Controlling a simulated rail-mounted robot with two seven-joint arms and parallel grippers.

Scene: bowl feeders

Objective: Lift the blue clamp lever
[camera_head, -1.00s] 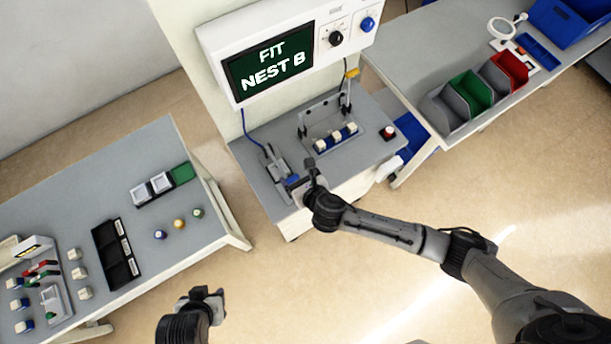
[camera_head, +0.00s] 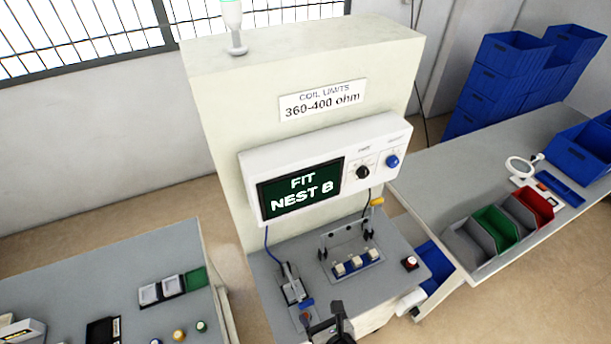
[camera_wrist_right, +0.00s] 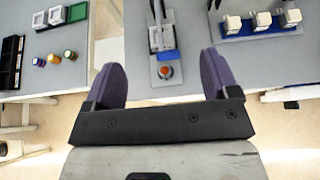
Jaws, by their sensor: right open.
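The grey clamp (camera_head: 292,284) stands at the left of the bench, and its blue lever part (camera_head: 307,303) shows at its near end. In the right wrist view the clamp (camera_wrist_right: 162,38) and the blue part (camera_wrist_right: 165,56) lie beyond my fingers, between them in the picture, with a round orange-red piece just nearer. My right gripper (camera_head: 334,318) is at the bottom of the head view, just right of and nearer than the blue part. In the wrist view its purple fingers (camera_wrist_right: 161,75) are wide apart with nothing between them. My left gripper is out of view.
A fixture with several white-topped parts (camera_head: 357,264) stands right of the clamp, near a red button (camera_head: 410,262). The screen panel (camera_head: 302,188) reads "FIT NEST B" above. A side table (camera_head: 110,285) is at left; bins (camera_head: 494,225) stand on the right table.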

